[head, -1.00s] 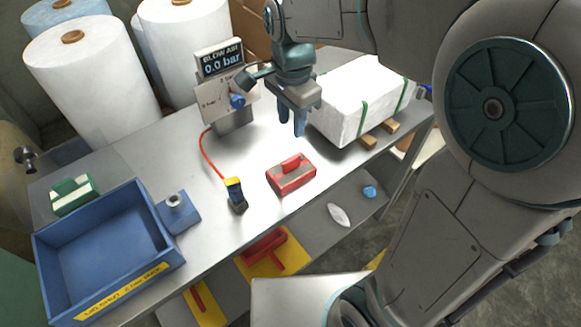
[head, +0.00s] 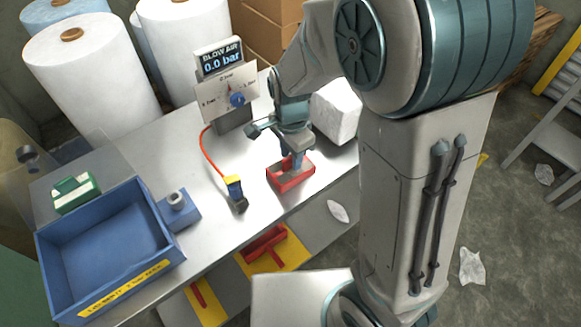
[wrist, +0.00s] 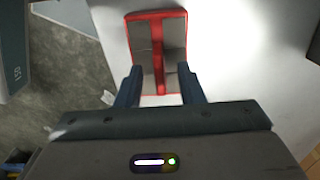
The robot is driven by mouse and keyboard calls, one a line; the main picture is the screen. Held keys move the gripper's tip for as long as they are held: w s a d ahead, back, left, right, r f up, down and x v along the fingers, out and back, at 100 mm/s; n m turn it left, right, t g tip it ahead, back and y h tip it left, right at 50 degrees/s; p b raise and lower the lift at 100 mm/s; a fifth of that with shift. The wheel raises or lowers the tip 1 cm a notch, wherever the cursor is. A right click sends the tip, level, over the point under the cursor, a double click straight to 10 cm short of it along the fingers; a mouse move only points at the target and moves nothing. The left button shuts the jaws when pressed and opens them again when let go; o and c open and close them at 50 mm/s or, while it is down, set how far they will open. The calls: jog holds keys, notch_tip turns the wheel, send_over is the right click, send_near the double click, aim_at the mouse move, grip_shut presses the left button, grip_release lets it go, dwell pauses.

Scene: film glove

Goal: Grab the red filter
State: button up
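The red filter (head: 290,178) is a red-framed block with grey panels and a raised red bar. It lies on the metal table near its front edge. My gripper (head: 293,160) points down over it in the head view and partly hides it. In the wrist view, the red filter (wrist: 157,50) shows its bar running between the two blue fingers. My gripper (wrist: 160,85) is open, with one finger on each side of the bar and a gap to it on both sides. How far the fingertips stand above the filter is hard to tell.
A blue bin (head: 105,245) and a green-topped block (head: 75,193) are at the left. A blow-air unit (head: 225,90) stands behind, its red hose running to a yellow and black nozzle (head: 235,192) left of the filter. A white block (head: 338,108) lies behind right.

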jog(key=shift+f, duration=0.7)
grip_shut()
jog(key=shift+r, duration=0.15)
